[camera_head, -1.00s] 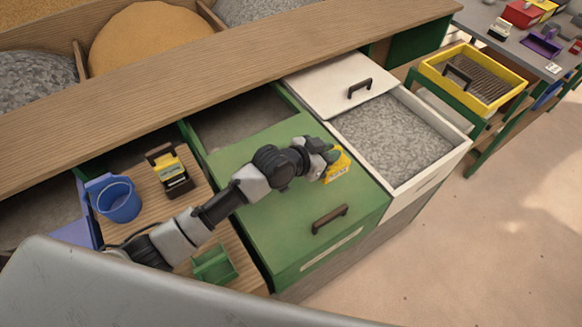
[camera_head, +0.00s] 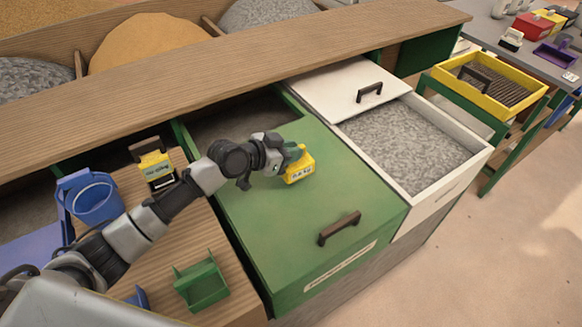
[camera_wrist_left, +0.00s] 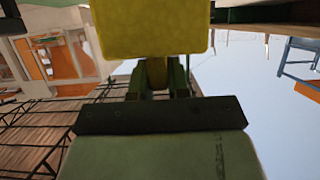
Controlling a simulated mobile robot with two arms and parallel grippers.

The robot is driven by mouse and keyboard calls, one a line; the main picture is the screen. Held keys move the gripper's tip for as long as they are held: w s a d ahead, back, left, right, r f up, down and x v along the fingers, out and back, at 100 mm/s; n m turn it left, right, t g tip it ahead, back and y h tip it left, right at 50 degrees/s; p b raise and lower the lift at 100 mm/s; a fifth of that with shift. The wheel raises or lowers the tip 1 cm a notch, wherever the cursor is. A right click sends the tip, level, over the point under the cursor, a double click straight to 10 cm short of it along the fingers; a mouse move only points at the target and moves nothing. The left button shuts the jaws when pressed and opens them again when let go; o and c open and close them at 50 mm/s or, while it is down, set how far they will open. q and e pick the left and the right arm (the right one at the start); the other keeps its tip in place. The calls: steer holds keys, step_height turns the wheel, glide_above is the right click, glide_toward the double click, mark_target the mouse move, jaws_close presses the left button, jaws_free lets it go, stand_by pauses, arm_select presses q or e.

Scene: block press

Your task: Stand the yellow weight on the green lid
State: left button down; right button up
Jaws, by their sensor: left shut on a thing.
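The yellow weight (camera_head: 299,168) with a dark-lettered label is at the end of my left arm, over the green lid (camera_head: 262,205). My left gripper (camera_head: 290,154) is shut on its upper part. In the left wrist view the yellow weight (camera_wrist_left: 152,28) fills the top middle, with the gripper's fingers (camera_wrist_left: 160,80) closed on its narrow neck. The weight looks upright, and I cannot tell whether its base touches the lid. The lid lies over the green bin, with a dark handle (camera_head: 339,228) near its front edge. My right gripper is not in view.
A second yellow and black weight (camera_head: 155,166) stands on the wooden shelf at left. A white bin (camera_head: 455,183) with grey gravel adjoins the green lid on the right.

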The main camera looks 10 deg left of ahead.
arm_select(q)
step_height(320, 180, down, 4)
steer(key=b, duration=0.2)
steer(key=shift+r+b, duration=0.15)
steer(key=shift+b, duration=0.2)
steer(key=shift+r, duration=0.1)
steer(key=c, duration=1.5)
jaws_free()
steer(key=shift+f, duration=0.2)
steer(key=o, duration=0.4)
steer(key=shift+r, duration=0.1)
